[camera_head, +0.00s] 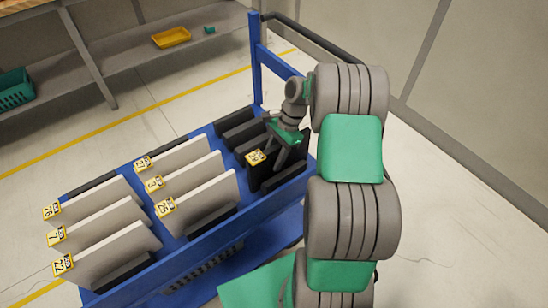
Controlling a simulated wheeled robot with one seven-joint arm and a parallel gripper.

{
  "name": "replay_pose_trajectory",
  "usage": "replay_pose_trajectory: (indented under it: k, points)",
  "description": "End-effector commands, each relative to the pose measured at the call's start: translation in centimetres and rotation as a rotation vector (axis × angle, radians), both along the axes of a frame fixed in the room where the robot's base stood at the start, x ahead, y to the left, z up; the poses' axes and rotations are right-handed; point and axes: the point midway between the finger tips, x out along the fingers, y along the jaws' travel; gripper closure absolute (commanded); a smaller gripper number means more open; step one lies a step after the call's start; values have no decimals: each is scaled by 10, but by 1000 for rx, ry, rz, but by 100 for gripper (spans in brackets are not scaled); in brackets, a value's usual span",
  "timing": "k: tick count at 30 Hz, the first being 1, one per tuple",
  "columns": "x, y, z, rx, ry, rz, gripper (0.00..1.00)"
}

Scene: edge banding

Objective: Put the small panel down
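A small dark panel (264,178) with a yellow number label at its upper left corner stands upright at the right end of the blue cart (190,262), among black slotted holders. My gripper (281,157) is over the panel's top edge, with a finger lying across its near face. The far finger is hidden, so I cannot tell whether the gripper is closed on the panel. The panel's lower edge is hidden by the cart's rim and a holder, so its seating cannot be seen.
Several pale labelled panels (205,207) stand in rows on the cart's left and middle. An empty black holder (240,134) lies behind the dark panel. The cart's blue upright (257,70) rises behind my wrist. A shelf with a yellow tray (171,38) is at the back.

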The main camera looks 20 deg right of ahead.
Motion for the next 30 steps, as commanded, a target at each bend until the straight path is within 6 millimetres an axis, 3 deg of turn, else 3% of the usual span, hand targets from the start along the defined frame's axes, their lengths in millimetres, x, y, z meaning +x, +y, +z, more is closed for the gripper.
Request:
replay_pose_trajectory:
  k: [5,12,19,22,25,27,30]
  points:
    - [3,-12,28,-2,-4,-2,60]
    - [7,-35,87,-2,-2,-2,60]
    - [9,-43,114,-3,-6,8,60]
    - [7,-24,129,-22,-51,95,60]
    - [-9,21,157,-71,-158,312,60]
    - [-33,56,175,-125,-249,518,60]
    - [-81,90,185,-211,-362,830,60]
